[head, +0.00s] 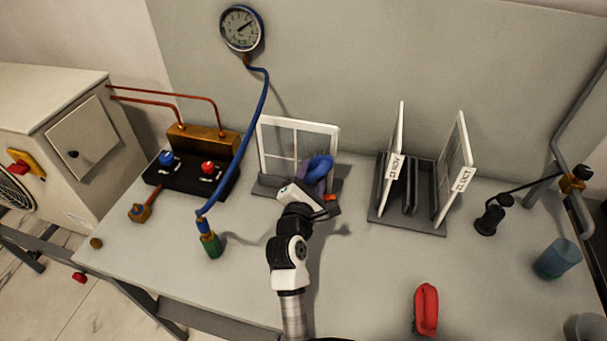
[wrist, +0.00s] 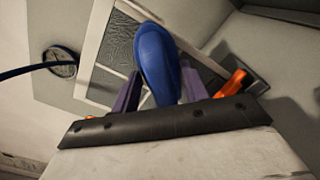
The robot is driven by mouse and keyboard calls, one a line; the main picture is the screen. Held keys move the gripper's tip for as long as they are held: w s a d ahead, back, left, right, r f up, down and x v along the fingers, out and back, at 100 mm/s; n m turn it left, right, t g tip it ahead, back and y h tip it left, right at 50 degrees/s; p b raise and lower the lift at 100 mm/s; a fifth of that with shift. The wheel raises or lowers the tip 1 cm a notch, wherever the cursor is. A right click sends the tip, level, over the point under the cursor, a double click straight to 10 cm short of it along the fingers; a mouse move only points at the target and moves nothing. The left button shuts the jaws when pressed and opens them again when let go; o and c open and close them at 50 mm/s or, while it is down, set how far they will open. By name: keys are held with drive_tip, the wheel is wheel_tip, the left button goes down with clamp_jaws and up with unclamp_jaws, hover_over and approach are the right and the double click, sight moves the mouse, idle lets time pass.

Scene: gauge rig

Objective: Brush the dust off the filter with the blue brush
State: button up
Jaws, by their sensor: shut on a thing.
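The filter (head: 273,146) is a white-framed panel standing upright in a dark stand at the back of the bench. In the wrist view its grey, speckled mesh (wrist: 118,48) shows behind the brush. The blue brush (head: 319,167) is in my gripper (head: 318,185), in front of the filter's right part. In the wrist view the brush (wrist: 157,62) stands up between the two purple fingers of my gripper (wrist: 158,92), which are shut on it. The bristles are hidden, and I cannot tell whether they touch the filter.
A rack (head: 408,220) with white-framed panels stands right of the filter. A blue hose (head: 262,105) runs from the gauge (head: 241,28) to a green fitting (head: 211,245). A red object (head: 426,309) lies at the front right.

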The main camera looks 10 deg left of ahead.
drive_tip(key=shift+w+d, duration=0.1)
drive_tip(key=shift+d, duration=0.6)
drive_tip(key=shift+r, duration=0.1)
drive_tip(key=a+b, duration=0.1)
drive_tip(key=a, duration=0.6)
drive_tip(key=shift+a, duration=0.25)
drive_tip(key=a, duration=0.3)
drive_tip(key=shift+w+a, duration=0.15)
drive_tip(key=shift+a, duration=0.15)
drive_tip(key=s, duration=0.6)
idle(0.3)
drive_tip(key=shift+a, duration=0.1)
